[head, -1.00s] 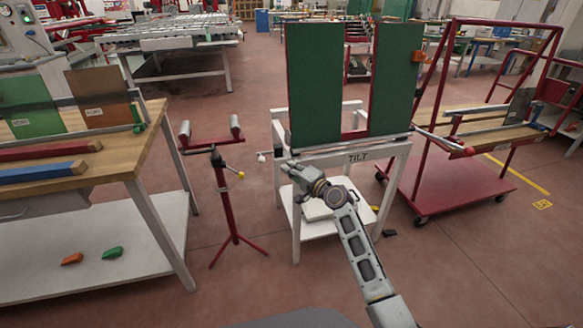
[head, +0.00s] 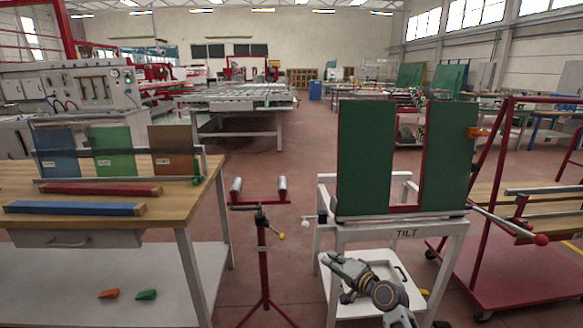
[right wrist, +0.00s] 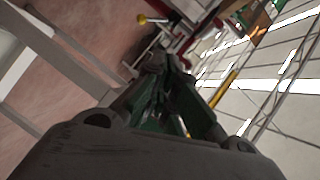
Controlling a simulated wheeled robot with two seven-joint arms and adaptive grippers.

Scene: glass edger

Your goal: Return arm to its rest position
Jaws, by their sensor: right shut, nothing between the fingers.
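My right arm comes up from the bottom of the head view, right of centre. Its gripper (head: 338,262) is in front of the white stand marked TILT (head: 407,233), below its top and over its lower shelf area. The gripper is shut and empty. In the right wrist view its fingers (right wrist: 172,75) show dark and close together, with green behind them. My left gripper is not in view.
Two green boards (head: 365,160) stand on the TILT stand. A red roller stand (head: 262,260) is left of it, a red cart (head: 500,265) right. A wooden workbench (head: 110,220) with coloured panels fills the left side. Floor shows between bench and TILT stand.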

